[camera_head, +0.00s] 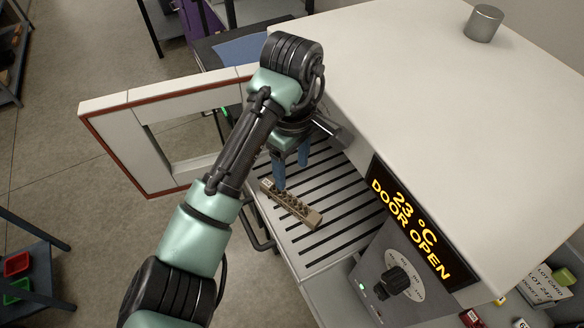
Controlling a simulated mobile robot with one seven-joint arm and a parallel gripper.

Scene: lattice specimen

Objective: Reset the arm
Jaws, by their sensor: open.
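My arm reaches up from the bottom of the head view and bends over the front of a white oven-like chamber. My gripper (292,170) hangs below the wrist with its two blue fingers apart, over a slotted rack (330,196). A tan lattice specimen (290,204) with a row of openings lies on the rack, just below and beside the fingertips. The fingers are open and not closed around it. Whether a fingertip touches the specimen I cannot tell.
The chamber's door (105,143) stands open at left. The display (410,225) reads 23 °C, DOOR OPEN, above a dial (397,281). A metal cylinder (484,23) stands on the chamber's top. Red and green bins (17,265) sit at lower left. Cards (545,285) lie at lower right.

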